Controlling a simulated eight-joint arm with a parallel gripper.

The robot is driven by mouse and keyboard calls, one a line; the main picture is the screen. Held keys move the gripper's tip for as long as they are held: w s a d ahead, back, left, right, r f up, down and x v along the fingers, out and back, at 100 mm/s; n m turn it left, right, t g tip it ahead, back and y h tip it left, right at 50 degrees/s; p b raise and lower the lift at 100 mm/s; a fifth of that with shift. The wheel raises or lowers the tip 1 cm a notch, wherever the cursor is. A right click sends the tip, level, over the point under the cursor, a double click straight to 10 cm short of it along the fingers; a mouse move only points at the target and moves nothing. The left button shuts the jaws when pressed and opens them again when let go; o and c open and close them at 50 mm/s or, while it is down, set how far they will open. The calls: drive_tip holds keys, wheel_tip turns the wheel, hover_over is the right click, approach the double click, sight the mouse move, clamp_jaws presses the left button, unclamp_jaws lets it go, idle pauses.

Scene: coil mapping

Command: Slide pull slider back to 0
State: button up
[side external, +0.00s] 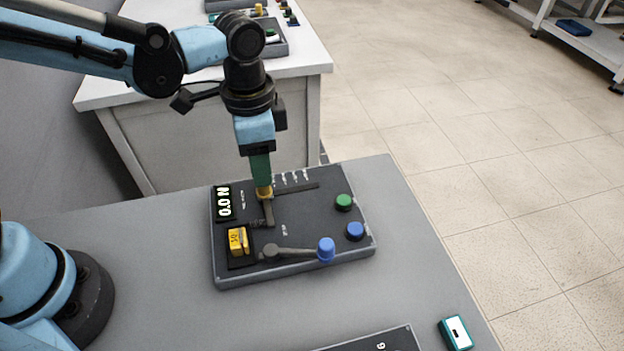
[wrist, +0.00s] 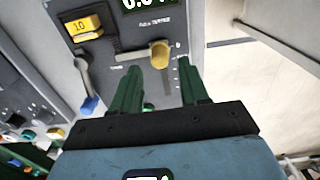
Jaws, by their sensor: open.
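The pull slider's yellow knob (side external: 264,193) sits on the dark control panel (side external: 312,222), at the left end of a slot with scale marks beside it. My gripper (side external: 262,184) is directly over the knob, its green fingers pointing down. In the wrist view the yellow knob (wrist: 159,54) appears between and just beyond the two open fingertips of my gripper (wrist: 158,67). The fingers are apart, with a gap on each side of the knob. The panel's display (side external: 224,202) reads 0.0 N; it is cut off in the wrist view (wrist: 140,4).
A yellow block (side external: 238,241) sits in the panel's left part. A grey lever with a blue knob (side external: 326,249) lies along the front. A green button (side external: 343,202) and a blue button (side external: 355,231) are at right. A teal-edged box (side external: 456,333) stands near the table's edge.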

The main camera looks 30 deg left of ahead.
drive_tip(key=shift+r, duration=1.85)
drive_tip(key=s+a+n+t, duration=0.1)
drive_tip(key=a+n+t, duration=0.2)
drive_tip(key=a, duration=0.4)
drive_tip(key=s+a+r+n+t, duration=0.1)
drive_tip(key=s+a+n+t, duration=0.1)
drive_tip(key=a+n+t, duration=0.2)
drive_tip(key=shift+s+a+r+n, duration=0.3)
drive_tip(key=shift+a+n, duration=0.7)
drive_tip(key=shift+a, duration=1.05)
drive_tip(key=shift+o, duration=0.4)
